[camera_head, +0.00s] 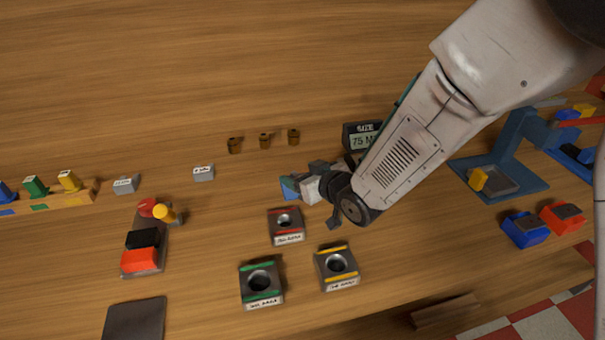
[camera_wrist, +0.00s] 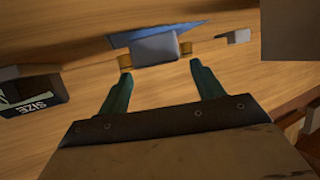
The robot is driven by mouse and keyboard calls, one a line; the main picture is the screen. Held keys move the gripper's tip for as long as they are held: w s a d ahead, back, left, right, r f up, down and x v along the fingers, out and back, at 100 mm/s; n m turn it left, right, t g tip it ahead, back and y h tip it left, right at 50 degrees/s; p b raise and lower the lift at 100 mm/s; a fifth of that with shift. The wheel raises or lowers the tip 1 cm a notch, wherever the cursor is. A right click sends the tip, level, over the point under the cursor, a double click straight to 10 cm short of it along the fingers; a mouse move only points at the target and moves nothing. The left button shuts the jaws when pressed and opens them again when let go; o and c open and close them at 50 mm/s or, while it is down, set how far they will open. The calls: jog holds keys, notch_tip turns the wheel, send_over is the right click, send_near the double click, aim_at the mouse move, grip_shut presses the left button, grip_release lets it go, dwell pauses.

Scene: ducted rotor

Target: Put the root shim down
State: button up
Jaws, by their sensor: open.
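My gripper (camera_head: 320,192) is over the middle of the wooden table, beside the size display. In the wrist view its two green fingers (camera_wrist: 160,68) are spread apart with nothing clamped between them. A plain grey block (camera_wrist: 157,47), likely the root shim, lies just past the fingertips, in front of or on a flat blue piece (camera_wrist: 150,31). The grey block (camera_head: 311,189) and blue piece (camera_head: 289,187) also show in the head view, partly hidden by my gripper. I cannot tell whether the block touches the blue piece.
The size display (camera_head: 362,137) stands close behind my gripper. Ring blocks with red (camera_head: 286,226), green (camera_head: 261,285) and yellow (camera_head: 337,267) stripes stand in front. A blue fixture (camera_head: 505,160) is at right.

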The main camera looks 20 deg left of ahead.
jog(key=shift+s+d+f, duration=0.1)
jog(key=shift+s+f, duration=0.1)
jog(key=shift+f, duration=0.25)
jog(key=shift+r, duration=0.3)
jog(key=v, duration=1.2)
jog(key=shift+w+r, duration=0.2)
jog(key=shift+r, duration=0.2)
jog(key=d+r+m+h, duration=0.3)
jog(key=d+h, duration=0.2)
jog(key=d, duration=0.7)
jog(key=d+r+m+h, duration=0.3)
jog(key=d+r+h, duration=0.1)
jog(key=d, duration=0.8)
jog(key=s+d+r+m+g, duration=0.1)
jog(key=s+d+g, duration=0.1)
jog(key=s, duration=0.4)
jog(key=s+d+r+m+g+h, duration=0.1)
jog(key=s+d+r+m+g, duration=0.1)
jog(key=s+d, duration=0.3)
jog(key=s+d+r+m+g+h, duration=0.1)
jog(key=s+d+g, duration=0.1)
jog(key=s, duration=0.6)
jog(key=shift+s+d+r+m+g, duration=0.35)
jog(key=shift+d+r+m+g, duration=0.05)
jog(key=shift+d, duration=0.35)
